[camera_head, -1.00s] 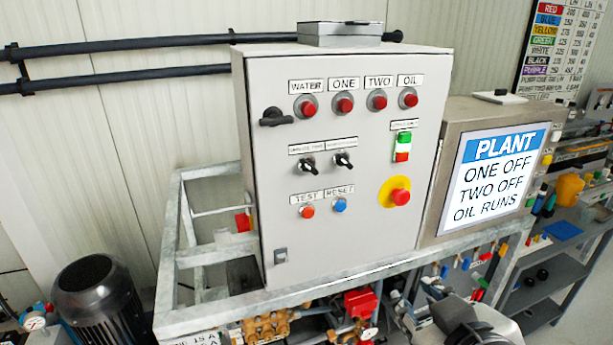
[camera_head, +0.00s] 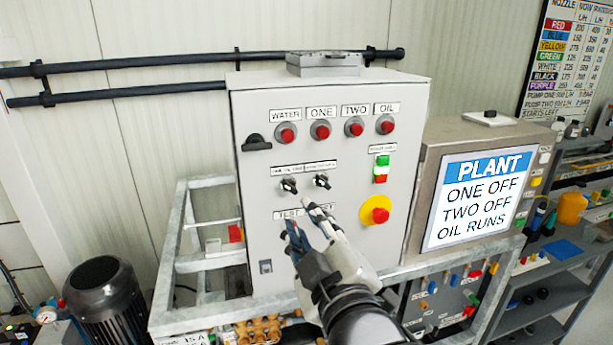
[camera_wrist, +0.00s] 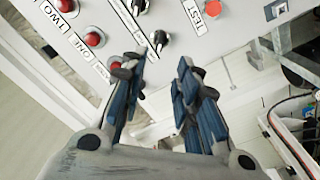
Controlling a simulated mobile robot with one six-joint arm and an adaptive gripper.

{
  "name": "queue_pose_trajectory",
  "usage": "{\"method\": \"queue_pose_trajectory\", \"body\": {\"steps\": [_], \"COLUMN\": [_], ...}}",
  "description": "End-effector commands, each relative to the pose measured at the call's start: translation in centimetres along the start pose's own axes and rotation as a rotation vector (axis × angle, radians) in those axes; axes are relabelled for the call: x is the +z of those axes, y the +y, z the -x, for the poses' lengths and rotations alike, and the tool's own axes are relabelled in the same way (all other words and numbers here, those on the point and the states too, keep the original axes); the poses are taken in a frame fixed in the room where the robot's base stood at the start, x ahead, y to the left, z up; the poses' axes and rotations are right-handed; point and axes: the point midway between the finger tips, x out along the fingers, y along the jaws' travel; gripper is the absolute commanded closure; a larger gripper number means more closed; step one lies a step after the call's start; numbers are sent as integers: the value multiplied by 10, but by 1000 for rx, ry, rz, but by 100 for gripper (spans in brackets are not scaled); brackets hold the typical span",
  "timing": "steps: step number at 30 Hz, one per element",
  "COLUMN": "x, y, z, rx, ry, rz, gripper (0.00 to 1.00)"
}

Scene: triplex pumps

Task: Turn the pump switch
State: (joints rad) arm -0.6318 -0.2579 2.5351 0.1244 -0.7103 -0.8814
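The grey control cabinet (camera_head: 340,235) carries two black rotary switches side by side, a left switch (camera_head: 289,185) and a right switch (camera_head: 322,181), under small labels that I cannot read clearly. My gripper (camera_head: 302,217) is open, just below both switches in the head view, covering the TEST and RESET buttons. In the wrist view, the gripper (camera_wrist: 160,68) has its blue-padded fingers spread. One black switch (camera_wrist: 160,39) shows beyond the gap between the fingertips; the other (camera_wrist: 140,6) is higher up. I see no contact with either switch.
Red lamps (camera_head: 321,130) line the cabinet top. A yellow-backed red button (camera_head: 376,210) sits right of my gripper. The PLANT screen (camera_head: 478,200) reads ONE OFF, TWO OFF, OIL RUNS. A metal frame (camera_head: 185,265) and black motor (camera_head: 103,290) stand at left.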

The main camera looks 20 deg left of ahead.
Motion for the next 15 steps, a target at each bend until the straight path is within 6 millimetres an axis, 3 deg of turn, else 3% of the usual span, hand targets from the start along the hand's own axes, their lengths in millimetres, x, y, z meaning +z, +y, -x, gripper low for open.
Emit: {"method": "queue_pose_trajectory", "body": {"steps": [13, 15], "x": [-2, -1], "y": [3, 2], "z": [-29, -44], "rx": [-4, -1], "ry": [-6, -3], "rz": [0, -1], "gripper": [71, 71]}}
